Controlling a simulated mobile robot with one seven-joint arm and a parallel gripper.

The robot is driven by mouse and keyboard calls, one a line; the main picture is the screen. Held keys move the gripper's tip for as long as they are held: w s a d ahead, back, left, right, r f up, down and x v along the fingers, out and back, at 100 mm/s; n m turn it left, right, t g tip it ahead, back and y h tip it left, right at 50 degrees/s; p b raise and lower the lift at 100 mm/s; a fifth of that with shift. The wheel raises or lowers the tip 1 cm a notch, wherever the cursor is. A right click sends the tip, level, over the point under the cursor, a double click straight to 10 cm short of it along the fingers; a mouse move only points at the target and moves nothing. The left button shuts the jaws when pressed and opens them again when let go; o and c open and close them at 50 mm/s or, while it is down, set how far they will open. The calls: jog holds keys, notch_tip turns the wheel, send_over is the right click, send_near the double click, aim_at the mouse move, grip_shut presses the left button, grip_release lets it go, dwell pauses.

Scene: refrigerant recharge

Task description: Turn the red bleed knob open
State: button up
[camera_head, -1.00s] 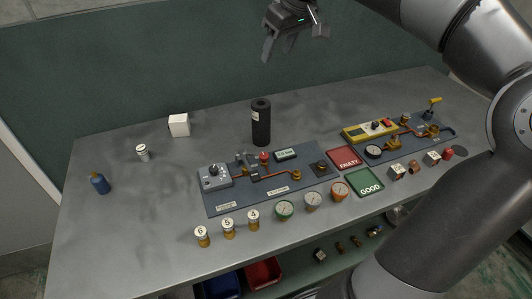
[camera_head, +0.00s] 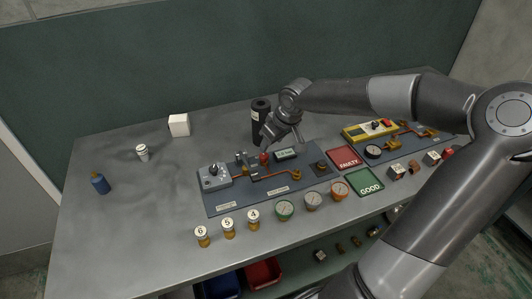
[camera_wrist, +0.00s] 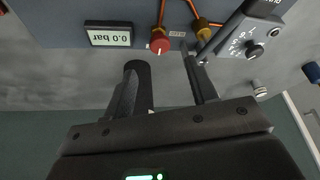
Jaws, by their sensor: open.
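The red bleed knob (camera_head: 264,157) stands on the dark blue panel (camera_head: 227,205), just left of a small pressure display (camera_head: 286,154). In the wrist view the red knob (camera_wrist: 160,43) has a white mark on its top and the display (camera_wrist: 108,37) reads 0.0 bar. My gripper (camera_head: 271,146) is above and behind the knob, its fingers pointing down toward it. In the wrist view my gripper (camera_wrist: 168,70) is open and empty. The knob shows beyond the fingertips, roughly between them in the picture; I cannot tell whether either finger touches it.
A grey dial unit (camera_head: 214,178) and copper pipework stand left of the knob. A black cylinder (camera_head: 257,116) is close behind my gripper. Several gauges and numbered caps line the front. The table's left side is mostly clear.

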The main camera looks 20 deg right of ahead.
aim_at(265, 155)
jog(key=x, duration=0.7)
jog(key=shift+w+f, duration=0.1)
jog(key=shift+f, duration=0.15)
jog(key=c, duration=1)
jog(key=shift+o, duration=0.2)
